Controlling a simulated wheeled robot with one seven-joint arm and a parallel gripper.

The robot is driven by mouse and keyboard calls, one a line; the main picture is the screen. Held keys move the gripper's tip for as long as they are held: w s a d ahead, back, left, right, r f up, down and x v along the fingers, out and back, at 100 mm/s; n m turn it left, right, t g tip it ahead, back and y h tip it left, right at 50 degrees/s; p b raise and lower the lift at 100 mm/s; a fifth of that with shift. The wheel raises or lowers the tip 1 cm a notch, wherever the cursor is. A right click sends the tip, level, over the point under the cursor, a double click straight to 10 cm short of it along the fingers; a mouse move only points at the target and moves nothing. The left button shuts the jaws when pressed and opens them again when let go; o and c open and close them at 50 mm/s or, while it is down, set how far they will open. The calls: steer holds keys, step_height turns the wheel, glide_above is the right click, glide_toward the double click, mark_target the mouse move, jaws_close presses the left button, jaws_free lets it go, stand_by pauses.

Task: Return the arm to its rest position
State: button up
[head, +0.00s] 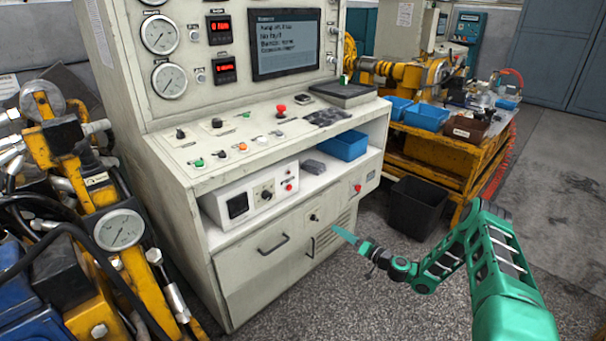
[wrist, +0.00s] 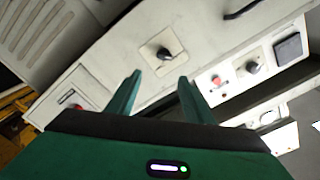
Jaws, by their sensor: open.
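My green arm (head: 480,245) reaches in from the lower right of the head view, bent at its joints. My gripper (head: 340,234) points left toward the front of the grey control console, beside its lower panel. In the wrist view my gripper (wrist: 158,78) shows two green fingers apart with nothing held between them. A small black knob (wrist: 163,53) on the pale panel lies just beyond the gap between the fingertips. The knob also shows in the head view (head: 314,217), left of the gripper. The fingers look clear of it, though the exact distance is hard to tell.
The console (head: 215,170) fills the middle, with a cabinet and handles (head: 273,245) below. A black bin (head: 417,207) stands on the floor behind my arm. A yellow workbench (head: 437,147) with blue trays is farther back. Open floor (head: 560,200) lies at right.

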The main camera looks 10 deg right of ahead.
steer(key=s+a+r+n+g, duration=0.2)
steer(key=s+r+n+g, duration=0.25)
steer(key=r+g, duration=0.4)
steer(key=s+d+r+m+g+h, duration=0.1)
steer(key=s+d+r+g+h, duration=0.1)
steer(key=s+d+r+h, duration=0.45)
steer(key=s+d+r+g+h, duration=0.1)
steer(key=s+d+r+g, duration=0.15)
steer(key=s+r, duration=0.85)
steer(key=s+d+r+m+h, duration=0.1)
steer(key=s+r+m, duration=0.1)
steer(key=s, duration=0.9)
steer(key=s+d+r+m+g, duration=0.1)
steer(key=s+r, duration=0.4)
steer(key=s, duration=0.6)
steer(key=s+d+r+m+g+h, duration=0.1)
steer(key=s+m, duration=0.4)
steer(key=s, duration=0.6)
step_height(320, 180, up, 2)
steer(key=shift+d+r+h, duration=0.15)
steer(key=shift+d+h, duration=0.2)
steer(key=shift+d, duration=0.55)
steer(key=shift+s, duration=0.1)
